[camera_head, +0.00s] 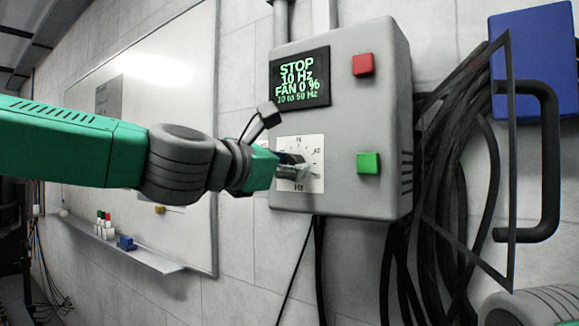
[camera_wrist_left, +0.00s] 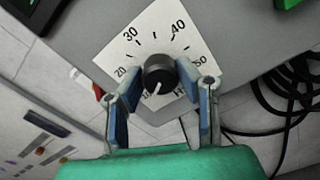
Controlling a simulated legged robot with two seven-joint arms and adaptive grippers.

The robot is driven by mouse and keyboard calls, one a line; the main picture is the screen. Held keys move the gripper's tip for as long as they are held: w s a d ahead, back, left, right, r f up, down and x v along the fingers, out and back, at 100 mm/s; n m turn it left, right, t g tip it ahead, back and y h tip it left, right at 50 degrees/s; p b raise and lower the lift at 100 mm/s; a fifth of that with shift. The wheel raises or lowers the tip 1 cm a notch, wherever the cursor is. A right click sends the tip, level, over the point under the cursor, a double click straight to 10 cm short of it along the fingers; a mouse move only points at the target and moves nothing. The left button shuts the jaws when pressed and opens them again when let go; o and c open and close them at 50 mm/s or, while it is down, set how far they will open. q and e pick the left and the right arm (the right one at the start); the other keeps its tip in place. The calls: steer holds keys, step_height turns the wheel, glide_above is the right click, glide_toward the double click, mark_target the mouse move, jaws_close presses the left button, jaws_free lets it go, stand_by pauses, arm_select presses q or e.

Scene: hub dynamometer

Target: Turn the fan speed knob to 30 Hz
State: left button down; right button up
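The fan speed knob (camera_wrist_left: 160,75) is a round black dial with a white pointer line. It sits on a white scale plate (camera_wrist_left: 130,50) with numbers around it; the line points down and slightly left, near the low end. My left gripper (camera_wrist_left: 159,80) has its two fingers on either side of the knob, seemingly with small gaps; contact is hard to tell. In the head view my left gripper (camera_head: 292,170) is at the scale plate (camera_head: 311,150) and mostly hides the knob. The display (camera_head: 299,79) reads STOP, 10 Hz, FAN 0 %. My right gripper is out of view.
The grey control box (camera_head: 340,200) also carries a red button (camera_head: 363,65) and a green button (camera_head: 368,163). A blue box (camera_head: 535,60) is at upper right. A whiteboard (camera_head: 150,90) is at left.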

arm_select(q)
steer(key=shift+w+a+f, duration=0.15)
steer(key=shift+a, duration=0.15)
steer(key=shift+s+d, duration=0.2)
steer(key=shift+d, duration=0.1)
steer(key=shift+a, duration=0.1)
